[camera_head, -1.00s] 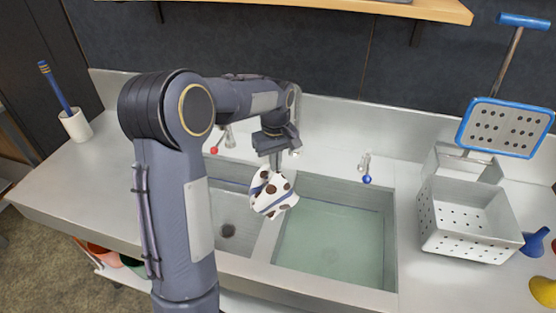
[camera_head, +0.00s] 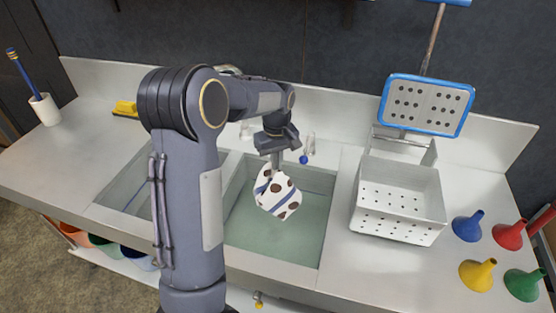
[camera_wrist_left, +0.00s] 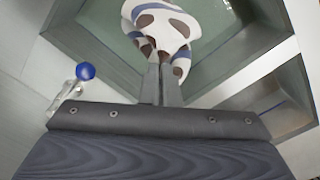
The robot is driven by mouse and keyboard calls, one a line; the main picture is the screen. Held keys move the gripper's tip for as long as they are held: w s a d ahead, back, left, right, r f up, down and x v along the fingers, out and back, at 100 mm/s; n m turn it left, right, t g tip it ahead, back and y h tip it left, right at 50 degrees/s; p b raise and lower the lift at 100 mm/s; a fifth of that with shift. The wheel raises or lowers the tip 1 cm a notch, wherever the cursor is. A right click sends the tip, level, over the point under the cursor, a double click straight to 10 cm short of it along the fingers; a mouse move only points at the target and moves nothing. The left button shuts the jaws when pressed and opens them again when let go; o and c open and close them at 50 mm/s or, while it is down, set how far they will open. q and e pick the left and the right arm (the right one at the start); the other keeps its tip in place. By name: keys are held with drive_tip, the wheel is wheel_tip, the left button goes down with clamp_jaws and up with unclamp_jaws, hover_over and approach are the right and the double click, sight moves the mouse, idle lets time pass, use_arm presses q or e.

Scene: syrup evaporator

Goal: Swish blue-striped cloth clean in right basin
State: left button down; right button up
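The cloth (camera_head: 279,197) is white with brown stains and a blue stripe. It hangs bunched from my left gripper (camera_head: 276,162), which is shut on its top. In the left wrist view the two fingers (camera_wrist_left: 160,80) are close together, with the cloth (camera_wrist_left: 160,22) at their tips. The cloth hangs over the right basin (camera_head: 322,225), which holds greenish water. I cannot tell whether its lower end touches the water. My right gripper is not in view.
The left basin (camera_head: 122,186) is partly hidden by my left arm. A blue-knobbed tap (camera_head: 304,158) stands behind the right basin. A perforated white basket (camera_head: 398,205) stands to the right, with several coloured funnels beyond it. A yellow object (camera_head: 125,108) lies at the back left.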

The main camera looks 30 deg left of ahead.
use_arm(q)
wheel_tip(320, 180, down, 24)
drive_tip(key=b, duration=1.6)
drive_tip(key=shift+r, duration=0.15)
drive_tip(key=s+a+f+b, duration=0.1)
drive_tip(key=s+a, duration=0.1)
drive_tip(key=a, duration=0.5)
drive_tip(key=w+d+p, duration=0.2)
drive_tip(key=w+d, duration=0.1)
drive_tip(key=d, duration=1)
drive_tip(key=shift+w+d+f+p, duration=0.2)
drive_tip(key=shift+w+d+p, duration=0.05)
drive_tip(key=shift+w+p, duration=0.15)
idle(2.6)
